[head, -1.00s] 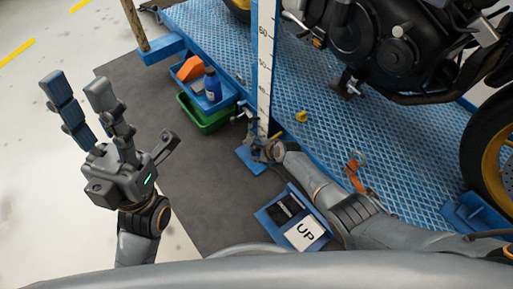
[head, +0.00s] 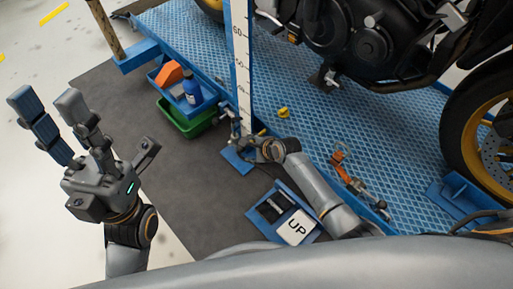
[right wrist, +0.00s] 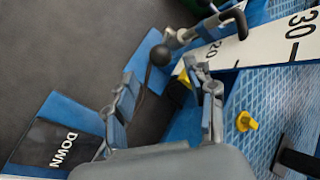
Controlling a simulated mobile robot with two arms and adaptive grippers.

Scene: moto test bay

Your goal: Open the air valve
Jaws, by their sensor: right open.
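At the foot of the white measuring post, the right wrist view shows a metal fitting with a dark-tipped handle (right wrist: 208,30), a dark ball-ended lever (right wrist: 158,56) and a small yellow part (right wrist: 185,78) partly hidden by a finger. I cannot tell for sure which of these is the air valve. My right gripper (right wrist: 165,86) is open, its fingers apart, with the ball lever and yellow part beyond the gap. In the head view my right gripper (head: 246,146) is low beside the post, small and partly hidden. My left gripper (head: 42,93) is open and empty over the floor at left.
The measuring post (head: 240,65) stands at the edge of the blue lift platform (head: 330,110), which carries a motorcycle (head: 370,45). A pedal unit marked UP (head: 298,228) is on the floor. A blue tray (head: 207,100) and green bin (head: 185,121) stand left of the post.

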